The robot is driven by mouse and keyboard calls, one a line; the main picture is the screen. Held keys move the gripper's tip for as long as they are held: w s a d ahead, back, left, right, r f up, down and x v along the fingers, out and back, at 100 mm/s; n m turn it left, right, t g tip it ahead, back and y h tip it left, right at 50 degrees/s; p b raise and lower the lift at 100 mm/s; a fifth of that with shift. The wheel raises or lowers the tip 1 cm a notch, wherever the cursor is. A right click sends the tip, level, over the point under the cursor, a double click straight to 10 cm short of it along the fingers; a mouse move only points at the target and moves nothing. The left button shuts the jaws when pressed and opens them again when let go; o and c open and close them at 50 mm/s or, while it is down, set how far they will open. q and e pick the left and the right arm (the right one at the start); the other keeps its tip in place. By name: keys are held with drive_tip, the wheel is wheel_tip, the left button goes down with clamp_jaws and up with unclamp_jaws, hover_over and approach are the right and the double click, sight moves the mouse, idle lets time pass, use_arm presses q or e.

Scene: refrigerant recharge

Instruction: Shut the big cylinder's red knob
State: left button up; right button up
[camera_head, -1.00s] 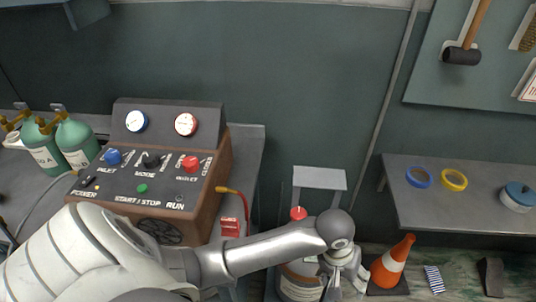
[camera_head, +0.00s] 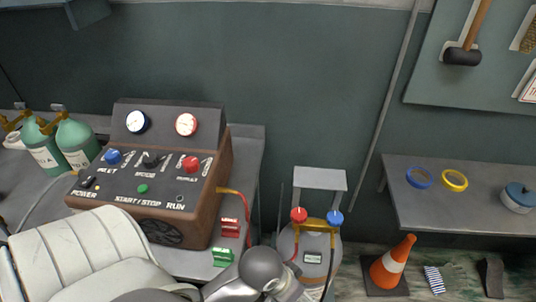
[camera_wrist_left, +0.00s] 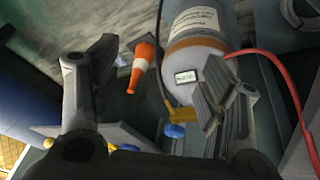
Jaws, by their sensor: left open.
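The big grey cylinder (camera_head: 312,258) stands on the floor beside the bench. Its red knob (camera_head: 298,215) is on the left of its top and its blue knob (camera_head: 335,217) on the right, both in plain view in the head view. In the left wrist view, the cylinder (camera_wrist_left: 199,55) and its blue knob (camera_wrist_left: 175,131) show, but I cannot see the red knob; the right finger covers that part. My left gripper (camera_wrist_left: 152,92) is open and empty, with the cylinder top beyond its fingers. In the head view its fingers are out of frame or hidden. My right gripper is not in view.
The recharge machine (camera_head: 150,175) sits on the left bench, with red (camera_head: 231,227) and green (camera_head: 222,257) blocks beside it. A red hose (camera_wrist_left: 285,85) runs by the cylinder. An orange cone (camera_head: 391,262) stands to its right. A shelf (camera_head: 450,205) is farther right.

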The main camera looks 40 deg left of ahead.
use_arm(q)
drive_tip(key=s+a+f+y, duration=0.1)
drive_tip(key=s+a+f, duration=0.2)
drive_tip(key=a, duration=0.2)
wheel_tip(320, 180, down, 13)
drive_tip(key=m, duration=0.1)
drive_tip(key=shift+s+g+y, duration=0.15)
drive_tip(key=shift+g+y, duration=0.15)
drive_tip(key=shift+g, duration=0.1)
drive_tip(key=s+f+g, duration=0.1)
drive_tip(key=s+f, duration=0.3)
drive_tip(key=f, duration=0.4)
drive_tip(key=s+f, duration=0.3)
drive_tip(key=f, duration=0.5)
drive_tip(key=s+a+f, duration=0.3)
drive_tip(key=s+f, duration=0.6)
drive_tip(key=s, duration=0.3)
drive_tip(key=shift+s+f+g, duration=0.25)
drive_tip(key=shift+g, duration=0.15)
